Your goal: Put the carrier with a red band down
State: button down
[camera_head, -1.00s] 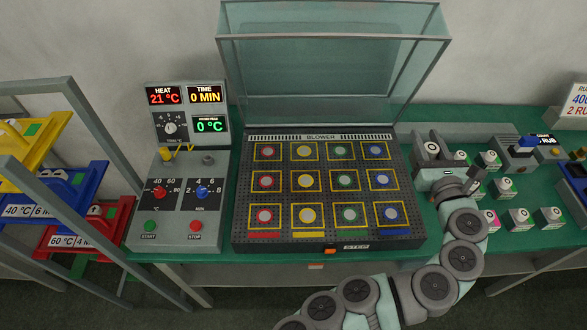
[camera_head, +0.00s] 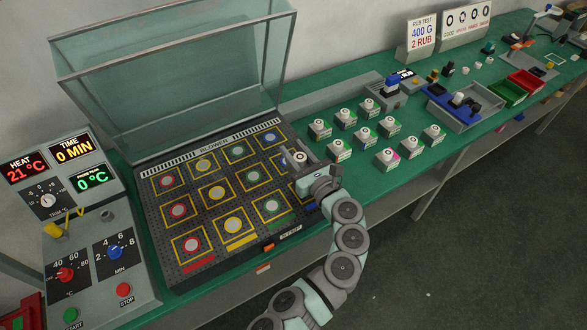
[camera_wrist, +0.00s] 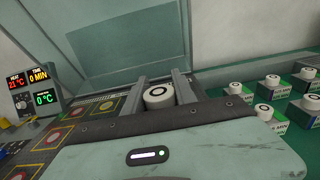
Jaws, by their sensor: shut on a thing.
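My gripper (camera_head: 299,158) is shut on a carrier (camera_wrist: 158,95), which has a white round top with a black ring. The carrier sits between the jaws in the wrist view; its lower part and any band on it are hidden. In the head view the gripper is at the right edge of the blower (camera_head: 150,200), above its surface. The blower's grid has yellow squares around round spots, in columns ringed red, yellow, green and blue. The red column is at the far left, with a red strip (camera_head: 198,262) at its front.
Several carriers (camera_head: 387,158) with green or pink bands stand on the green bench right of the gripper. The blower's clear lid (camera_head: 180,85) is raised at the back. A control box (camera_head: 95,260) stands at the left. Trays and a rub tester are farther right.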

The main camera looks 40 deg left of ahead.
jog(key=shift+f+b, duration=0.7)
jog(key=shift+f, duration=2.4)
jog(key=shift+f, duration=0.2)
jog(key=c, duration=1)
grip_release()
jog(key=shift+r, duration=0.2)
jog(key=shift+d+r, duration=0.1)
jog(key=shift+d, duration=0.2)
jog(key=p+v, duration=0.2)
jog(key=v, duration=0.9)
jog(key=shift+s+d, duration=0.15)
jog(key=shift+d, duration=0.05)
